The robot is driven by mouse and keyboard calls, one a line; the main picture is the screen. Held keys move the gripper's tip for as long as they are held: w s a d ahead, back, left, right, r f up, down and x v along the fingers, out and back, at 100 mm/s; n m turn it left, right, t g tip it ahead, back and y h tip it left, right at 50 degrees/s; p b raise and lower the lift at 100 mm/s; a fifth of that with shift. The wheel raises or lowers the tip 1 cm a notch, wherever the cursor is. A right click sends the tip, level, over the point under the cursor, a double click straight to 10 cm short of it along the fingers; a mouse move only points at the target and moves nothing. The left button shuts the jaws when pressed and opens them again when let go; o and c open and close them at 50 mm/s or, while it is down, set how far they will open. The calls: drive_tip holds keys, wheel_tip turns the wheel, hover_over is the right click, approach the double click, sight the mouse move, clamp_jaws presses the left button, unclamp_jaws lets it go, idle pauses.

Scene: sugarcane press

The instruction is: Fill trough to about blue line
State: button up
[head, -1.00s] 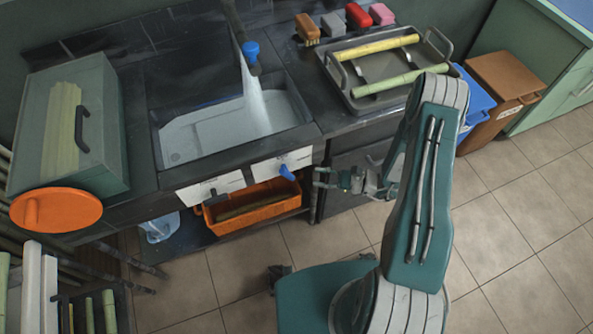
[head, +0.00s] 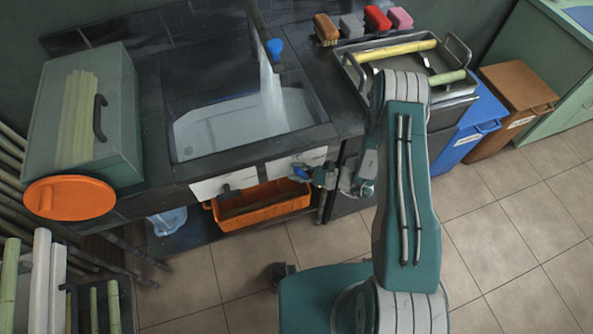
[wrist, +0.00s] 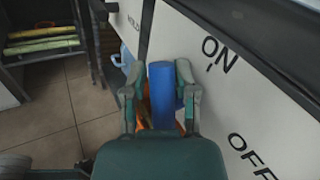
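The trough (head: 180,152) is a dark basin set in the counter. Pale water (head: 225,125) covers its bottom, and a stream (head: 270,90) falls in from the spout with the blue tip (head: 275,47). A faint blue line (head: 235,97) shows on the back wall, near the water's far edge; the exact gap is hard to judge. The blue valve handle (head: 300,172) on the white front panel also shows in the wrist view (wrist: 161,90), beside the word ON. My gripper (head: 322,176) is at this handle, its fingers (wrist: 162,75) on either side, apparently open with little gap.
An orange bin (head: 262,205) stands under the trough. A tray (head: 350,75) with cane pieces is on the counter at right. Blue (head: 470,130) and brown (head: 520,92) bins stand right of my arm. A green box (head: 120,120) is at left. Floor tiles in front are open.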

drive_tip(key=shift+d, duration=0.15)
clamp_jaws()
drive_tip(key=shift+d, duration=0.25)
drive_tip(key=shift+a+h, duration=0.1)
drive_tip(key=shift+h, duration=0.3)
drive_tip(key=h, duration=0.1)
drive_tip(key=n+h, duration=0.2)
drive_tip(key=shift+s+a+f+g, duration=0.15)
drive_tip(key=shift+a+g, duration=0.15)
drive_tip(key=h, duration=0.2)
drive_tip(key=n+h, duration=0.1)
drive_tip(key=shift+s+a+f+n+h, duration=0.1)
drive_tip(key=shift+a+f+n+h, duration=0.05)
drive_tip(key=shift+f+n+h, duration=0.35)
drive_tip(key=shift+n+h, duration=0.1)
drive_tip(key=shift+h, duration=0.6)
drive_tip(key=shift+o, duration=1.9)
unclamp_jaws()
drive_tip(key=shift+f, duration=0.1)
drive_tip(key=shift+a, duration=0.1)
